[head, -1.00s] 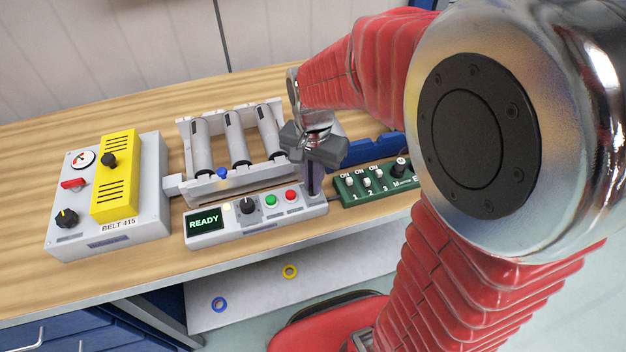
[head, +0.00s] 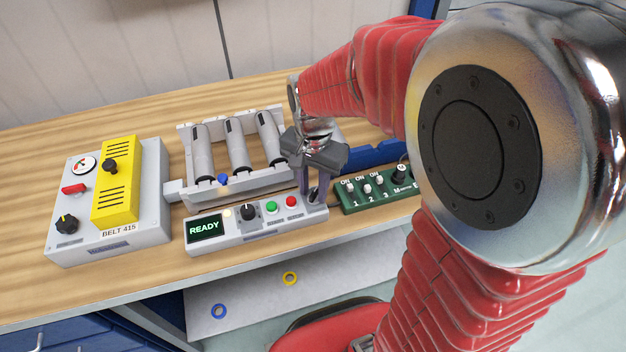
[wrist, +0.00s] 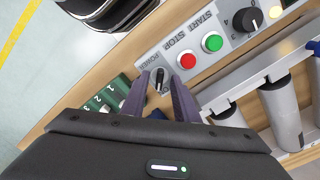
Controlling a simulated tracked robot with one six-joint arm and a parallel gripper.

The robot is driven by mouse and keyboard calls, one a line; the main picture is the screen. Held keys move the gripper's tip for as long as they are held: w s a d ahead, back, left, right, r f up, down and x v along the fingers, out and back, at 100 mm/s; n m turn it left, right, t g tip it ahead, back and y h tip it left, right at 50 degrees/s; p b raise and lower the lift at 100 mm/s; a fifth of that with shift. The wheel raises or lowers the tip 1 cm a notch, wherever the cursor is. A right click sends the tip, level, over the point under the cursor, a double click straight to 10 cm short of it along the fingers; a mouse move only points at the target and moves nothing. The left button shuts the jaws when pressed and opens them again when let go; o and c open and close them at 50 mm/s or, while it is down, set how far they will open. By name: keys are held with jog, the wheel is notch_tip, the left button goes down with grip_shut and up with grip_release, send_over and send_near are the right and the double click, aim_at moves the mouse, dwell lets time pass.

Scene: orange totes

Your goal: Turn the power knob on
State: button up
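The power knob (wrist: 159,78) is a small black bar-shaped knob at the end of the grey control panel (head: 262,228), under the word POWER in the wrist view. My gripper (wrist: 160,77) is open, with its two purple-grey fingers on either side of the knob and a gap showing around it. In the head view my gripper (head: 313,192) points down over the right end of the panel. Its fingers largely hide the knob there. The panel's display (head: 204,229) reads READY.
Red stop (head: 291,201) and green start (head: 271,208) buttons sit beside my gripper, then a black dial (head: 248,209). A green switch box (head: 368,196) is close on the right. A roller conveyor (head: 236,183) stands behind. The BELT 415 box (head: 148,237) is at left.

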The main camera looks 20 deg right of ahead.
aim_at(315, 202)
notch_tip(315, 202, up, 14)
jog(key=shift+f, duration=0.15)
dwell(0.5)
dwell(0.4)
jog(key=s+n+t, duration=0.5)
jog(key=s+n, duration=0.4)
jog(key=s, duration=0.2)
jog(key=shift+s+d+t, duration=0.15)
jog(key=shift+s+t, duration=0.15)
jog(key=shift+s, duration=0.05)
jog(key=shift+c, duration=0.2)
dwell(2.3)
